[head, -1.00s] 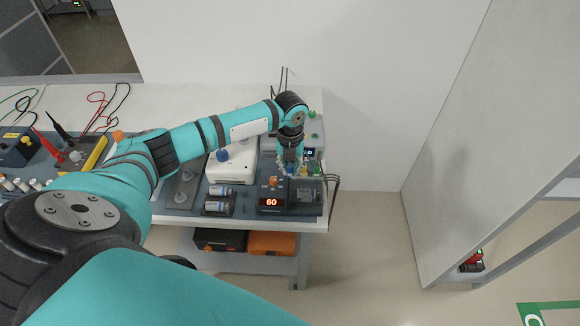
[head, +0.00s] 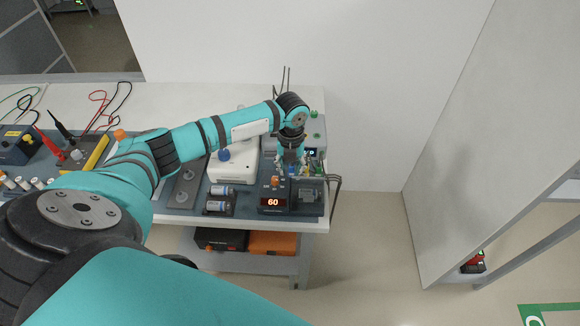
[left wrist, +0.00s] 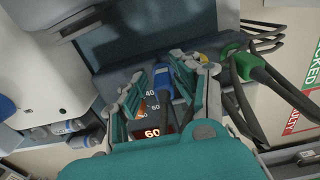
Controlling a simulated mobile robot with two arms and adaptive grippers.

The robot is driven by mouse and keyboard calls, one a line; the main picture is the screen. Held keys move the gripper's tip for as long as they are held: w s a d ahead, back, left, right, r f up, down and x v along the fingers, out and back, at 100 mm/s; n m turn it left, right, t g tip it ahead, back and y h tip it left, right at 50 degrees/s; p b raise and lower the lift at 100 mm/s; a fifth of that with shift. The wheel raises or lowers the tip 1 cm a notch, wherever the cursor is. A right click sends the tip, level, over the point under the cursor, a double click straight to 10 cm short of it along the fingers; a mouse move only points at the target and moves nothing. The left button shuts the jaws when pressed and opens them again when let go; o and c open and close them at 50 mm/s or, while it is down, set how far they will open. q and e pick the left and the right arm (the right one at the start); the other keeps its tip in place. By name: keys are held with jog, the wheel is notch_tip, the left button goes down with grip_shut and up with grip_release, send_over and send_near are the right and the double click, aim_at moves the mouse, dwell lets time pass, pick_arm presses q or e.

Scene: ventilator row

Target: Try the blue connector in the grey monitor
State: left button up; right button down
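The blue connector (left wrist: 163,82) stands between the two fingers of my left gripper (left wrist: 160,88) in the left wrist view, its dark cable running back towards the wrist. The fingers look apart, with a gap beside the connector. In the head view my left gripper (head: 290,166) points down over the connector row, and the blue connector (head: 292,171) shows small at its tips. A grey monitor (head: 316,134) with a small lit screen is just behind it, partly hidden by the arm. My right gripper is out of view.
A dark unit reading 60 (head: 272,202) stands in front. A white device (head: 232,165) and blue-grey cylinders (head: 217,205) are to the left. Cables hang at the right edge.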

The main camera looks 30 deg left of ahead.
aim_at(290, 164)
pick_arm(q)
jog(key=shift+w+d+r, duration=0.15)
jog(key=shift+r, duration=0.25)
notch_tip(290, 164, up, 11)
jog(key=shift+r, duration=0.1)
